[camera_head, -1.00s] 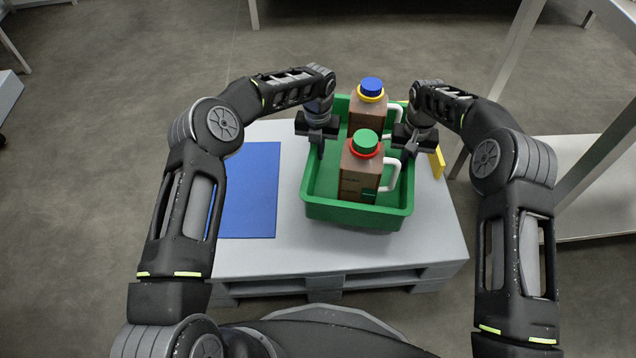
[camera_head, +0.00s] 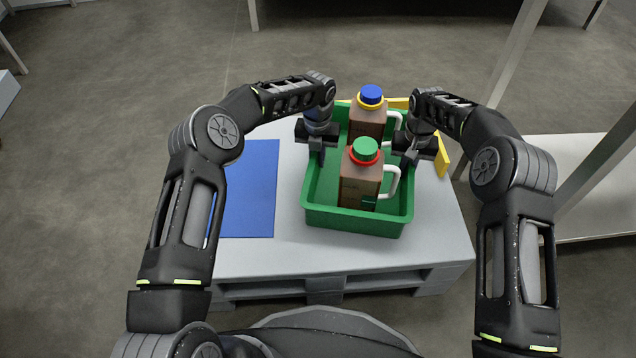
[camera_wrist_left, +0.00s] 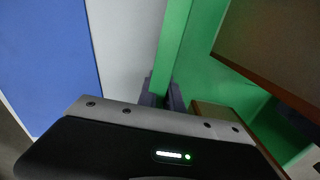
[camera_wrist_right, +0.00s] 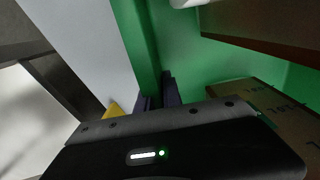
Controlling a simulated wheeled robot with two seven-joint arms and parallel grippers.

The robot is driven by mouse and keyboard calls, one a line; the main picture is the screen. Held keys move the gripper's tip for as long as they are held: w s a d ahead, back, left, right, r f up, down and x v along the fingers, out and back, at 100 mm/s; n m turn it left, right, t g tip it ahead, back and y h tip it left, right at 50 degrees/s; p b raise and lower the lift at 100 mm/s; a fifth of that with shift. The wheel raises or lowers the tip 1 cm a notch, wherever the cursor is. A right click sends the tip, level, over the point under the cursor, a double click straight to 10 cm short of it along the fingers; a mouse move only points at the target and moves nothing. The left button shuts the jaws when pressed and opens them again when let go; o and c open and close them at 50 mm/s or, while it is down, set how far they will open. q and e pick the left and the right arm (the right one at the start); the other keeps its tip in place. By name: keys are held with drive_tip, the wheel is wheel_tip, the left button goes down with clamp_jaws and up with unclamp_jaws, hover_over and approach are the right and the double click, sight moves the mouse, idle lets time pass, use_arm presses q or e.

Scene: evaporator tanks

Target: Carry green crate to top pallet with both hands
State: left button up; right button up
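The green crate (camera_head: 352,219) is upright over the near part of a grey pallet (camera_head: 255,257). It holds a brown jug with a green cap (camera_head: 360,178) and, behind that, a brown jug with a blue cap (camera_head: 368,117). My left gripper (camera_head: 321,152) is shut on the crate's left wall, which runs between the fingers in the left wrist view (camera_wrist_left: 162,93). My right gripper (camera_head: 410,157) is shut on the right wall, as the right wrist view (camera_wrist_right: 156,97) shows. I cannot tell whether the crate's underside touches the pallet.
A blue panel (camera_head: 250,190) lies on the pallet left of the crate. Yellow surface (camera_head: 443,157) shows at the crate's right and behind it. A white-grey rack with posts (camera_head: 597,160) stands to the right. Open floor (camera_head: 130,70) lies behind and to the left.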

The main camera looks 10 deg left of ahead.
use_arm(q)
drive_tip(key=o, duration=0.3)
drive_tip(key=shift+r, duration=0.1)
use_arm(e)
drive_tip(key=o, duration=0.3)
drive_tip(key=shift+r, duration=0.1)
use_arm(q)
drive_tip(key=shift+r, duration=0.1)
wheel_tip(320, 180, up, 12)
drive_tip(key=shift+f, duration=0.1)
use_arm(e)
wheel_tip(320, 180, up, 12)
idle(0.6)
idle(0.5)
